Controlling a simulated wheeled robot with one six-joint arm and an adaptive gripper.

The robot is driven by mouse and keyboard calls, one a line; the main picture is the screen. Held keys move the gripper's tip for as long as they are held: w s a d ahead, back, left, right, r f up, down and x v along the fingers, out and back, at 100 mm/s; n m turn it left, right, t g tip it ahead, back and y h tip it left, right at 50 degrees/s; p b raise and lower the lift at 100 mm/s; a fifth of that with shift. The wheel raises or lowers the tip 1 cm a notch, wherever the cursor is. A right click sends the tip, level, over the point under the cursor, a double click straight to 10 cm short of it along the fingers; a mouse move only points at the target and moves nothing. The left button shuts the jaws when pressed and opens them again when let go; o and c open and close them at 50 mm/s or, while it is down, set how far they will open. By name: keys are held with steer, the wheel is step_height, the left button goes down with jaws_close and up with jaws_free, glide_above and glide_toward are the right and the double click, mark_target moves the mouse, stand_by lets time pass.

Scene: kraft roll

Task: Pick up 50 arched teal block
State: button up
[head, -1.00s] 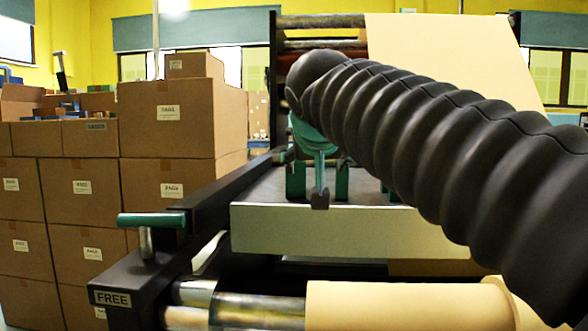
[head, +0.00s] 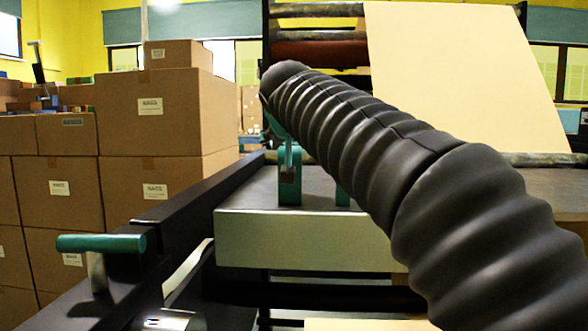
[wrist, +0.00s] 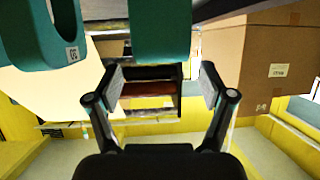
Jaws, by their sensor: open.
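Two teal blocks stand on the grey platform of the machine. The other teal block (head: 342,196) is mostly hidden by my arm. In the wrist view, one teal block (wrist: 160,32) lies just beyond and between the spread fingertips of my gripper (wrist: 161,86), apart from both. An arched teal block (wrist: 50,35) at upper left carries a small white label, perhaps reading 50. My gripper is open and empty.
The platform (head: 300,238) has a raised pale front edge. A dark frame rail with a teal-handled lever (head: 102,243) stands at the left. Stacked cardboard boxes (head: 150,115) are beyond it. A pale kraft paper sheet (head: 450,75) hangs behind my arm.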

steer(key=shift+x, duration=2.75)
steer(key=shift+s+a+f, duration=0.1)
steer(key=shift+f, duration=0.05)
steer(key=c, duration=1.5)
